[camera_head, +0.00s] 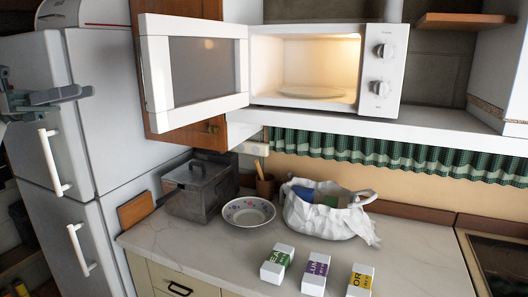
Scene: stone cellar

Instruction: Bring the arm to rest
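My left gripper (76,94) is at the left edge, in front of the white fridge's upper door, pointing right. It holds no visible object, and its fingers overlap in this view, so the gap between them is unclear. It is apart from the open microwave door. My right gripper is not in view.
A white microwave (379,72) on a shelf has its door (154,75) swung wide open to the left; its lit inside shows only a plate. The fridge (100,100) stands left. The counter (205,250) holds a grey metal box (200,188), bowl (247,212), white bag (322,219) and small cartons (316,273).

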